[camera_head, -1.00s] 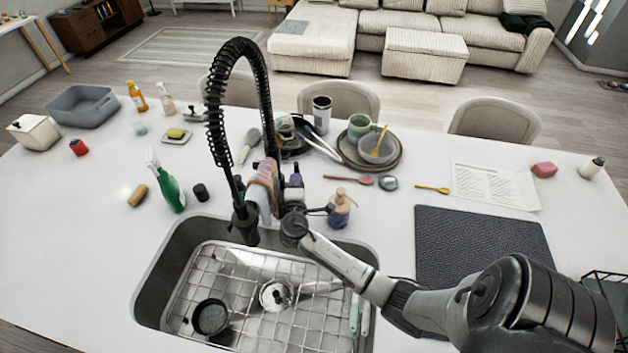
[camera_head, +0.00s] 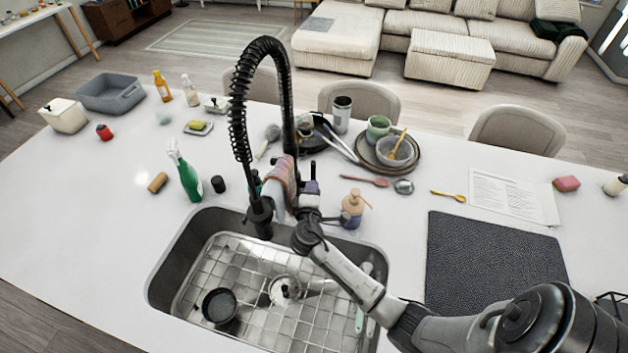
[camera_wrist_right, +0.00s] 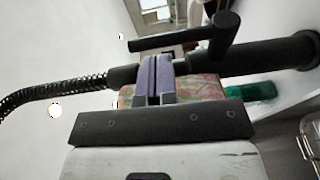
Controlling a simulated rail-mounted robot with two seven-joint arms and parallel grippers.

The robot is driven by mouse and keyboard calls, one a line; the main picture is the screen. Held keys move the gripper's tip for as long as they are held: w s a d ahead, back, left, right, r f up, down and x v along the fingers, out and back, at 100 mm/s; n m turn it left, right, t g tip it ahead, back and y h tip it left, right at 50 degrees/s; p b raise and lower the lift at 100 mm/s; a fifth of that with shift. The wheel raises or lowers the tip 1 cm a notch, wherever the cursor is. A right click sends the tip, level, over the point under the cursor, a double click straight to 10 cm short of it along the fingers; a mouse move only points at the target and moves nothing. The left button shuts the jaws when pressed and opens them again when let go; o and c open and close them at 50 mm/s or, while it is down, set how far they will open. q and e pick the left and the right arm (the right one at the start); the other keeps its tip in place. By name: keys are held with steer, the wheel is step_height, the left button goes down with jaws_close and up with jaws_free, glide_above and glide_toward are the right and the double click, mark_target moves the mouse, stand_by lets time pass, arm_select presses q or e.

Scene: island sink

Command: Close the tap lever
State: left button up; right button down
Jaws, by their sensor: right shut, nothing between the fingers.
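The black spring-hose tap (camera_head: 289,110) stands at the back edge of the sink. In the right wrist view, its thick dark body (camera_wrist_right: 275,55) lies across the right side, with a stub and a thin dark lever (camera_wrist_right: 165,41) beyond my fingers. My right gripper (camera_head: 312,187) is beside the tap, above the back rim of the sink. In the wrist view its purple-grey fingers (camera_wrist_right: 155,78) are together with nothing between them, close to the lever; I cannot tell whether they touch it. In the head view the lever is hard to pick out. My left gripper is not in view.
A patterned cloth (camera_head: 283,180) hangs right by the tap. A soap dispenser (camera_head: 352,209) stands to the right, a green spray bottle (camera_head: 187,177) to the left. The sink (camera_head: 190,250) holds a rack and a small dark pan (camera_head: 219,306).

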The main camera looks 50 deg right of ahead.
steer(key=b+v, duration=0.2)
steer(key=v, duration=0.8)
steer(key=shift+a, duration=0.25)
steer(key=shift+f, duration=0.1)
